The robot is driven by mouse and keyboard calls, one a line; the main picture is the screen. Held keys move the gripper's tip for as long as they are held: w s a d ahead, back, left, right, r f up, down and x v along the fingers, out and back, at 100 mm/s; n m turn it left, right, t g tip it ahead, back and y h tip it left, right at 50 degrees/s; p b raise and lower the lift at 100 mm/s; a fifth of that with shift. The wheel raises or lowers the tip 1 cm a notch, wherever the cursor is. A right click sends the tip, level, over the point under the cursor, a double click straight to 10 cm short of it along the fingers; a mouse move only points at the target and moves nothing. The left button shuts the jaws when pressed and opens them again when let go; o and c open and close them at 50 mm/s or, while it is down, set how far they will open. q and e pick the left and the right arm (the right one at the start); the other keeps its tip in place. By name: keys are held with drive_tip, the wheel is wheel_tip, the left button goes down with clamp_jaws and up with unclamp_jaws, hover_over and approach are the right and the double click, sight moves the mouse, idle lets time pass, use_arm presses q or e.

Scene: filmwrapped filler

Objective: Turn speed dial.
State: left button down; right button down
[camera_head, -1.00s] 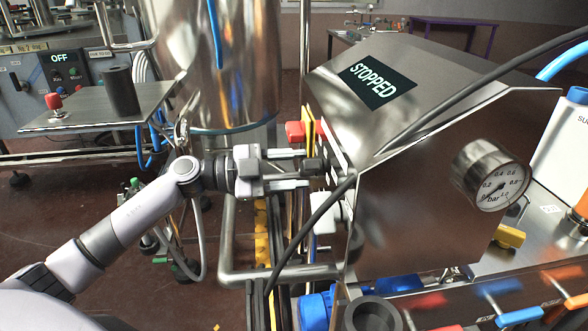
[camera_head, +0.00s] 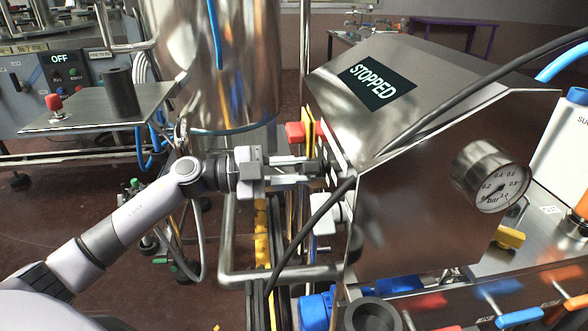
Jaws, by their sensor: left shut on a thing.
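My left gripper (camera_head: 314,169) comes in from the left, level with the side of the steel machine housing (camera_head: 430,205). Its two fingers are closed at a small dark knob on the housing's left side, which I take to be the speed dial. The fingers and the panel edge hide most of the knob, so its pointer and markings cannot be read. A red button (camera_head: 295,132) sits just above the fingers. The sloped display (camera_head: 378,86) on the housing reads STOPPED. My right gripper is not in view.
A black cable (camera_head: 312,226) runs close in front of the gripper. A large steel vessel (camera_head: 235,75) stands above and behind the arm. A pressure gauge (camera_head: 502,188) projects at right. A bent steel pipe (camera_head: 225,262) lies below the arm.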

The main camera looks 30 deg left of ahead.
use_arm(q)
drive_tip(key=m, duration=0.5)
drive_tip(key=m+b, duration=0.1)
drive_tip(key=m, duration=0.2)
drive_tip(key=shift+m+b, duration=0.6)
drive_tip(key=shift+m, duration=0.2)
drive_tip(key=m+b, duration=0.1)
drive_tip(key=m, duration=0.1)
drive_tip(key=shift+m, duration=0.4)
drive_tip(key=shift+m+b, duration=1.5)
drive_tip(key=shift+m, duration=0.3)
drive_tip(key=shift+r+m+b, duration=0.15)
drive_tip(key=shift+m+b, duration=1.25)
drive_tip(key=shift+m, duration=0.6)
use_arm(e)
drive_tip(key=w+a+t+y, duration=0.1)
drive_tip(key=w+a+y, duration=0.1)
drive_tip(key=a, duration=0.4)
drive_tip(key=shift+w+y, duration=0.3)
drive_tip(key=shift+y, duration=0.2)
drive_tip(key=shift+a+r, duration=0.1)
